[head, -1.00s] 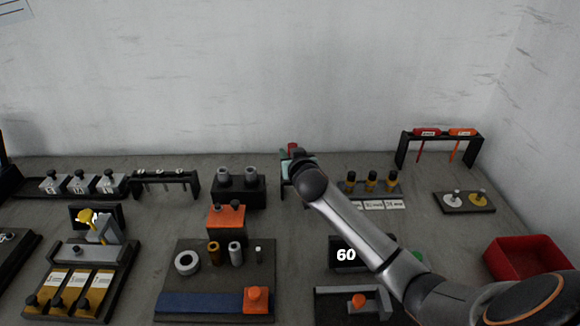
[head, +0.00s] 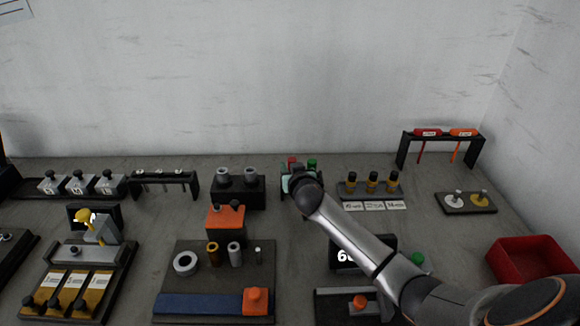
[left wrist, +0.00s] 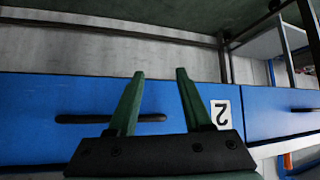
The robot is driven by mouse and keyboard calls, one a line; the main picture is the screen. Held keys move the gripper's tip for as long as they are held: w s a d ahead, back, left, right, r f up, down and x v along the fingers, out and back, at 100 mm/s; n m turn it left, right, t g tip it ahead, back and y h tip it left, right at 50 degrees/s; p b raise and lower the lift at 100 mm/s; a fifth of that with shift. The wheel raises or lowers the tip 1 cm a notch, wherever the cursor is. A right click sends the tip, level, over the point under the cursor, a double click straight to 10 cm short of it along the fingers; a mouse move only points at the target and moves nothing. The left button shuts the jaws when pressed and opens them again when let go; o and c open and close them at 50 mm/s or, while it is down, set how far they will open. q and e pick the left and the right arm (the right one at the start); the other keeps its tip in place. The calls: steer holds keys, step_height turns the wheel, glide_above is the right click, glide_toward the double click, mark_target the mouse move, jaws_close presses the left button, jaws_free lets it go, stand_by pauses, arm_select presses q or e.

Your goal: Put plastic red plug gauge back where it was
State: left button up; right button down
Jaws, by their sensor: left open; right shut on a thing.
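The red plug gauge (head: 292,161) shows as a small red top at the back middle of the bench in the head view, just above my right gripper (head: 290,179). That gripper is shut on it, though my wrist hides most of the fingers and the lower part of the gauge. A green-topped piece (head: 312,164) stands just to its right, at a small dark stand that my wrist largely covers. Whether the gauge is seated in the stand cannot be told. My left gripper (left wrist: 158,75) is open and empty in the left wrist view, in front of blue drawers.
A dark block with two grey cylinders (head: 237,190) stands left of my right gripper. A holder with several yellow-and-black pieces (head: 372,184) stands to its right. A rack with red and orange tools (head: 440,134) and a red bin (head: 529,262) are farther right.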

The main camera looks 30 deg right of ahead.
steer(key=shift+f, duration=0.3)
steer(key=c, duration=0.9)
jaws_free()
steer(key=shift+r, duration=0.1)
steer(key=shift+r, duration=0.2)
steer(key=shift+r+p, duration=0.5)
steer(key=shift+r, duration=0.05)
steer(key=v, duration=1.2)
steer(key=shift+f+p, duration=0.2)
steer(key=shift+p, duration=0.1)
